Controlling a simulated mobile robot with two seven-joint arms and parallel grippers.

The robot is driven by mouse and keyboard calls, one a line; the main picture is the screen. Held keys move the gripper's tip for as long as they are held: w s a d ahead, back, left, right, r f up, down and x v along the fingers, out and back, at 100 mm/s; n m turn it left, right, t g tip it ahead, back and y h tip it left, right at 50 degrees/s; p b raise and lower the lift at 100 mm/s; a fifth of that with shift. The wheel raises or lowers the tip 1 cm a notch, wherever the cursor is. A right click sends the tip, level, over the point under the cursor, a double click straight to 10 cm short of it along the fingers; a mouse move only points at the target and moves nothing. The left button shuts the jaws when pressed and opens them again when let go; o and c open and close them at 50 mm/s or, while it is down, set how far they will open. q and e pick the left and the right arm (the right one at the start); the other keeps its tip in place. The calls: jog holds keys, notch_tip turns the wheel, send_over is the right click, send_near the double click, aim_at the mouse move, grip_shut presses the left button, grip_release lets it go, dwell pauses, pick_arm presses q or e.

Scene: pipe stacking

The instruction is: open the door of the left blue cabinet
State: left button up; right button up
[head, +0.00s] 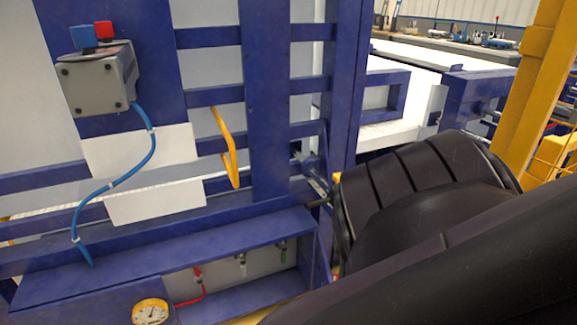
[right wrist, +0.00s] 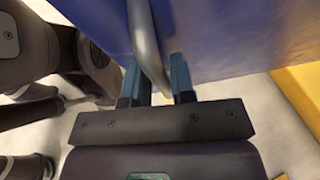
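In the right wrist view a blue panel (right wrist: 235,35) with a flat face fills the upper right, probably the cabinet door. A grey bar handle (right wrist: 146,42) runs along its left part. My right gripper (right wrist: 157,82) has its two fingers on either side of this handle, close against it, and looks shut on it. Whether the door stands ajar cannot be told. The head view does not clearly show the cabinet or the right gripper; a large black arm part of mine covers its lower right. My left gripper is in neither view.
The head view shows a blue frame with a grey button box (head: 97,82), a blue cable (head: 150,150), a yellow handle (head: 229,150) and a gauge (head: 150,311). A yellow post (head: 530,90) stands at right. Pale floor and a yellow edge (right wrist: 301,88) show in the wrist view.

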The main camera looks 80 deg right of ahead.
jog(key=p+v, duration=0.1)
jog(key=v, duration=0.9)
jog(key=shift+s+r, duration=0.15)
jog(key=shift+s, duration=0.2)
dwell(0.5)
